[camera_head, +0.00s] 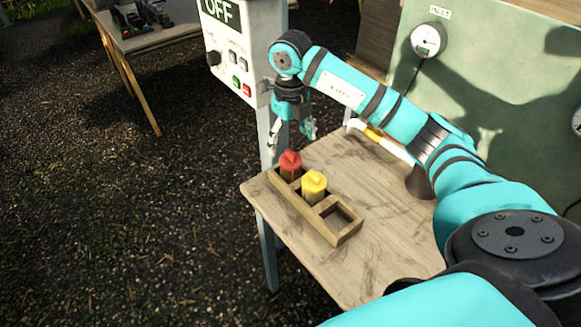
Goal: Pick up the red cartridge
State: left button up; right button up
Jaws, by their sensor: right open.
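The red cartridge (290,164) stands upright in the far left compartment of a wooden rack (347,235). A yellow cartridge (314,187) stands in the middle compartment beside it. The near right compartment is empty. My right gripper (291,143) is open and points down just above and behind the red cartridge in the picture. Its fingers are apart, and nothing shows between them. I cannot tell whether a finger touches the cartridge. My left gripper is not in view.
The rack sits at the left edge of a wooden table (394,249). A white control box (232,50) reading OFF stands behind the table. A white pipe with a yellow band (374,135) and a green tank (490,75) are at the back right. Another table (150,38) stands far left.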

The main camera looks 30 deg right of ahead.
aim_at(291, 153)
jog(key=f, duration=0.3)
jog(key=shift+w+d+f+p, duration=0.3)
jog(key=shift+a+f+p, duration=0.15)
jog(key=shift+f+p, duration=0.15)
jog(key=shift+f, duration=0.5)
notch_tip(291, 153, down, 4)
jog(key=shift+w+f+p, duration=0.1)
jog(key=shift+f+p, duration=0.15)
jog(key=shift+p, duration=0.7)
jog(key=shift+f, duration=0.15)
jog(key=c, duration=0.8)
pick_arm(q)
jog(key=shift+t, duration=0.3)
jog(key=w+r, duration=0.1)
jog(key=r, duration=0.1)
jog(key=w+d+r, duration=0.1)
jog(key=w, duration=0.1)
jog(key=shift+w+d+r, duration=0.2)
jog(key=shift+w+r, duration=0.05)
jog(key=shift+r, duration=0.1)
pick_arm(e)
jog(key=c, duration=0.5)
